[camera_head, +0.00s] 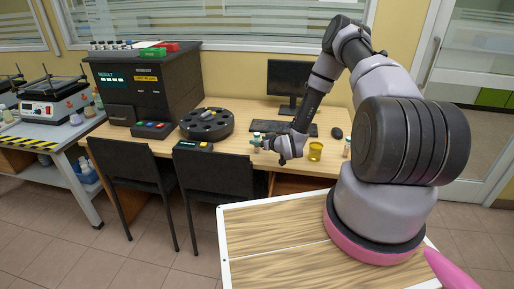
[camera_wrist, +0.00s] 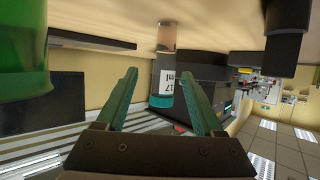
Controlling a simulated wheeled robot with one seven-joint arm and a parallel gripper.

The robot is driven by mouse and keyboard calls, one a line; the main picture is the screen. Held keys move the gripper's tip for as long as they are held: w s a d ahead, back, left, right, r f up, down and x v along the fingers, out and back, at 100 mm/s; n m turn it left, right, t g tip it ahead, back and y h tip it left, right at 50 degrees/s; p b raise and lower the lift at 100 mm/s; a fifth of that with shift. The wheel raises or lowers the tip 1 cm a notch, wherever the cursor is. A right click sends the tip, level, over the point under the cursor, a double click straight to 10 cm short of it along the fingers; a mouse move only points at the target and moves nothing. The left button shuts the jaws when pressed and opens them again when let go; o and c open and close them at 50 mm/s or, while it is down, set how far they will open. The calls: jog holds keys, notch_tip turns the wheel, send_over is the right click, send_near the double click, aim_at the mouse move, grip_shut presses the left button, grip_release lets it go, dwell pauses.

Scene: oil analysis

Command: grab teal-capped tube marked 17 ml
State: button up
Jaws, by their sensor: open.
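The teal-capped tube (camera_wrist: 162,76) has a white label reading 17 ml. In the wrist view, which looks upside down, its teal cap points down the picture and its clear, brownish end meets the tabletop. My gripper (camera_wrist: 159,73) is open, with one teal finger on each side of the tube in the picture. I cannot tell whether the tube is fully between the fingers or still beyond them. In the head view my gripper (camera_head: 262,145) is low over the desk's front edge, beside a small teal-topped item (camera_head: 256,139), probably this tube.
A yellow container (camera_head: 315,151) and a small bottle (camera_head: 346,147) stand right of my gripper. A black carousel (camera_head: 207,123) stands left, a keyboard (camera_head: 283,128) and monitor (camera_head: 290,82) behind. A large green object (camera_wrist: 22,50) is close in the wrist view.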

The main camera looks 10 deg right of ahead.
jog(key=x, duration=0.5)
jog(key=shift+a+f, duration=0.2)
jog(key=shift+f, duration=0.05)
grip_shut()
